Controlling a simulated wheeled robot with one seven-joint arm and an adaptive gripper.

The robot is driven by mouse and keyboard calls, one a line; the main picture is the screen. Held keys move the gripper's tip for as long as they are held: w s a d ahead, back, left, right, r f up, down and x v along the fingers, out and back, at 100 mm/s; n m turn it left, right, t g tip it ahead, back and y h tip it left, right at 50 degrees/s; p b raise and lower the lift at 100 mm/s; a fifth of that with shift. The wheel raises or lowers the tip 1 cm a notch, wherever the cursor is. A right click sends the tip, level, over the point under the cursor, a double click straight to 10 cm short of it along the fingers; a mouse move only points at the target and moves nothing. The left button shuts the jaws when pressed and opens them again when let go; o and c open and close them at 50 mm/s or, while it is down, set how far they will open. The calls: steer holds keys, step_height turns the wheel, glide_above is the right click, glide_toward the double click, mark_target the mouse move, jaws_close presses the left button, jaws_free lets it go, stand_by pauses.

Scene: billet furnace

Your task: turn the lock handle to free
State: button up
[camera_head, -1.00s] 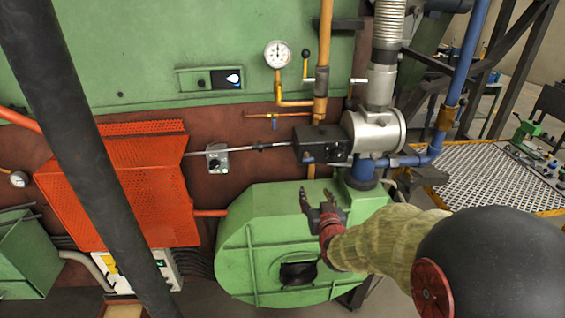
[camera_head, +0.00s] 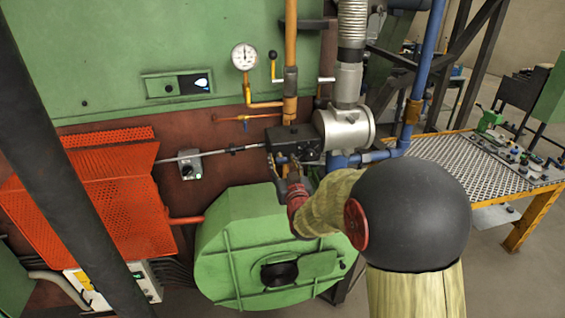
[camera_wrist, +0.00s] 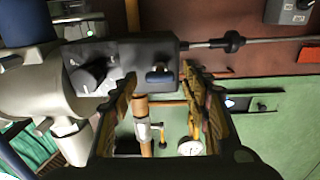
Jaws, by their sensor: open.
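A black control box (camera_head: 294,141) is mounted beside the silver valve body, below the orange pipe. In the wrist view its face (camera_wrist: 125,54) shows a dark rotary knob (camera_wrist: 90,78) with pale marks around it. A small blue-topped black handle (camera_wrist: 160,75) sticks out near the box's other end. I cannot tell for certain which one is the lock handle. My gripper (camera_head: 283,165) is at the box's lower front edge. In the wrist view my gripper (camera_wrist: 160,82) has its fingers apart, on either side of the blue-topped handle. Contact cannot be seen.
The silver valve body (camera_head: 346,128) and blue pipe (camera_head: 402,148) stand right of the box. The green blower housing (camera_head: 235,240) lies below, and an orange mesh guard (camera_head: 115,190) is at left.

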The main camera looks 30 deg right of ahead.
steer(key=shift+w, duration=0.1)
steer(key=shift+c, duration=0.9)
steer(key=c, duration=1)
steer(key=shift+n+b, duration=0.3)
steer(key=shift+b, duration=0.3)
steer(key=n+b, duration=0.3)
steer(key=b, duration=0.1)
steer(key=shift+f, duration=0.15)
steer(key=n+b, duration=0.5)
steer(key=b, duration=0.1)
steer(key=shift+a, duration=0.15)
steer(key=n+b, duration=0.5)
steer(key=shift+f+n, duration=0.1)
steer(key=shift+n, duration=0.3)
steer(key=shift+n+b, duration=1.3)
steer(key=shift+n, duration=0.6)
